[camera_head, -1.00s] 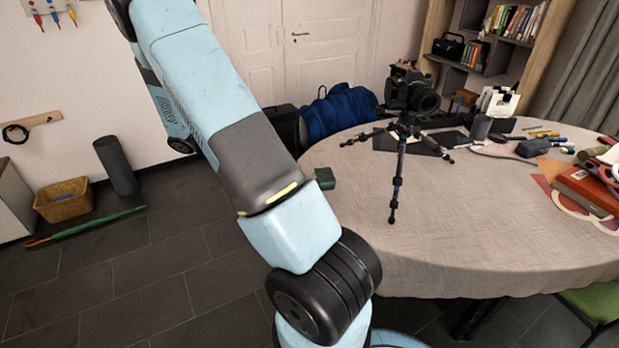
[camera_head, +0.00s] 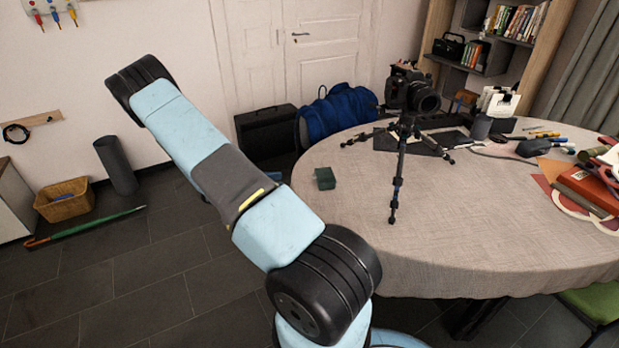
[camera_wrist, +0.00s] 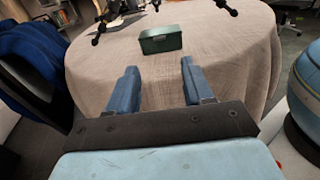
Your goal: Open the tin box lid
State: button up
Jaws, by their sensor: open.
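The tin box is a small dark green box (camera_head: 325,178) on the left part of the round table in the head view. In the wrist view the green tin box (camera_wrist: 161,39) stands on the tablecloth ahead of the fingers, with its lid down. My gripper (camera_wrist: 158,84) is open and empty, its two blue fingers spread wide. The box lies beyond the fingertips, roughly centred between them and apart from them.
The cloth-covered round table (camera_head: 440,230) carries a camera on a tripod (camera_head: 398,180) right of the box. Pens, books and papers crowd the table's right side. A blue bag (camera_head: 338,112) is behind the table. The cloth around the box is clear.

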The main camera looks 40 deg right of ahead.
aim_at(308, 185)
jog(key=x, duration=1.1)
jog(key=shift+s+d, duration=0.15)
jog(key=shift+d, duration=0.05)
jog(key=shift+c, duration=0.5)
grip_shut()
